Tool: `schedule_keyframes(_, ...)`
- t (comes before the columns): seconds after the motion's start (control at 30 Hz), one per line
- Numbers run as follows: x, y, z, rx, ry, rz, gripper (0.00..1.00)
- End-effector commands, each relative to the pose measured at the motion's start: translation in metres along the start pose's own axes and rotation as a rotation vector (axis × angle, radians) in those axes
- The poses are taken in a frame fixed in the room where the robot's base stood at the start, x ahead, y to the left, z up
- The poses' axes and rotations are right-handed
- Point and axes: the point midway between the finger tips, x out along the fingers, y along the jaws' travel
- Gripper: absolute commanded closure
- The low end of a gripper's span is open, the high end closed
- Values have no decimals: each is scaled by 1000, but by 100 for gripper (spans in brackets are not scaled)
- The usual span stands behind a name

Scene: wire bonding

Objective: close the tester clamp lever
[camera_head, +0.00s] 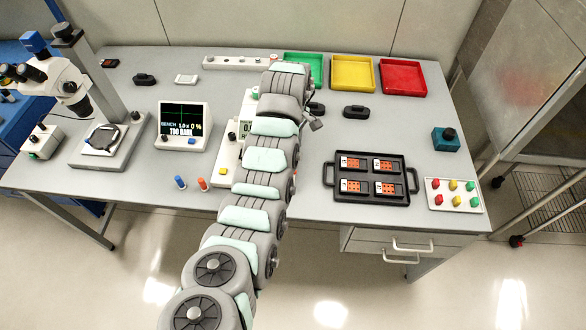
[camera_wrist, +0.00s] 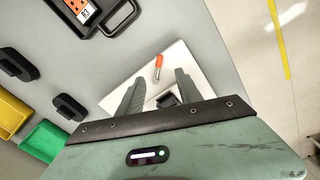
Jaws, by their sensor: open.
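The tester (camera_head: 229,156) is a white unit with a small display and a yellow button, standing mid-table and partly hidden behind my arm in the head view. In the wrist view its white top (camera_wrist: 180,56) lies below my gripper. A short lever with an orange-red handle (camera_wrist: 158,62) stands out from it, just beyond the fingertips and between their lines. My gripper (camera_wrist: 160,78) is open and empty, its two fingers apart. A dark block (camera_wrist: 166,100) shows between the fingers. I cannot tell whether the fingers touch anything. The head view does not show the fingers clearly.
A black tray (camera_head: 371,200) with several orange boards lies to the right. Green, yellow (camera_head: 353,73) and red (camera_head: 403,77) bins stand at the back. A monitor (camera_head: 183,127) and microscope (camera_head: 104,141) are left. Blue and orange drivers (camera_head: 203,184) stand near the front edge.

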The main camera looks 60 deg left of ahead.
Motion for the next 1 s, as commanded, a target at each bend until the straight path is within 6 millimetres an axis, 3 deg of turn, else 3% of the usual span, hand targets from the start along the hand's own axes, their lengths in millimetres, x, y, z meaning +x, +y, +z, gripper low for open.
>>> schedule_keyframes(0.3,53,-1,0,2,-2,-2,58)
schedule_keyframes(0.53,83,1,1,5,0,1,58)
schedule_keyframes(0.73,98,1,1,5,1,2,58)
schedule_keyframes(1.0,103,2,1,3,1,5,58)
